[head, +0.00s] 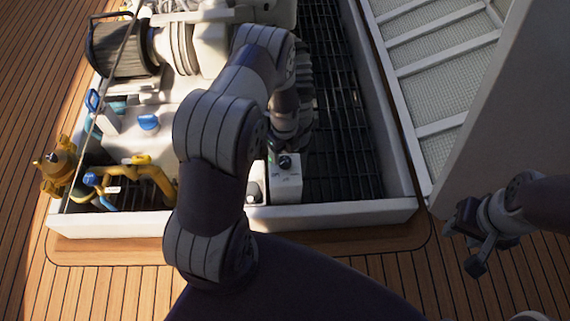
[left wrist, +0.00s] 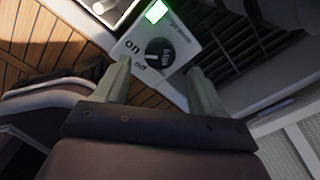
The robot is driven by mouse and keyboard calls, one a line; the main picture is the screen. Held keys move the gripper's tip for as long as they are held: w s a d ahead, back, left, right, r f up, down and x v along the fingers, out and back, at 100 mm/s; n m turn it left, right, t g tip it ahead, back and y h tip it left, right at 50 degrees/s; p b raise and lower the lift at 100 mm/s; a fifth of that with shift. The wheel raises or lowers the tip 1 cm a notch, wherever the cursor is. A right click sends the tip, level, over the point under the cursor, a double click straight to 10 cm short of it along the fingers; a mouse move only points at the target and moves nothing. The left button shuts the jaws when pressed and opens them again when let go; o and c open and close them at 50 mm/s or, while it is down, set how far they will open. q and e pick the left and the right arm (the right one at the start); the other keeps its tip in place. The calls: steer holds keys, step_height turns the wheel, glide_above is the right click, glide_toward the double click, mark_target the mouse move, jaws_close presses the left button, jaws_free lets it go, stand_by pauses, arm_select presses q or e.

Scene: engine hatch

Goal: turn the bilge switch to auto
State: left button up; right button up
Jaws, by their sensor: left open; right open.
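The bilge switch (head: 285,178) is a small white box with a black rotary knob, at the front of the open hatch. In the left wrist view its black knob (left wrist: 160,53) shows close up, with "on" and "off" printed beside it and a lit green lamp (left wrist: 156,11) above. I cannot tell surely which mark the knob points to. My left gripper (left wrist: 158,76) is open, its fingers apart and either side of the knob's near edge, holding nothing. In the head view its tips are mostly hidden behind my arm. My right gripper (head: 475,238) is open and empty, over the deck at the right.
The hatch rim (head: 340,214) surrounds the switch box, and a dark grating (head: 340,120) lies right of it. Yellow pipes (head: 150,182) and a blue-capped tank (head: 148,122) stand left. The raised white hatch lid (head: 485,110) is at the right.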

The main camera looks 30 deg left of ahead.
mark_target(285, 161)
arm_select(q)
step_height(285, 161, down, 5)
steer(key=shift+r+b, duration=0.1)
steer(key=shift+b, duration=0.7)
arm_select(e)
step_height(285, 161, down, 2)
steer(key=shift+f, duration=0.25)
arm_select(q)
steer(key=shift+c, duration=0.4)
steer(key=c, duration=1)
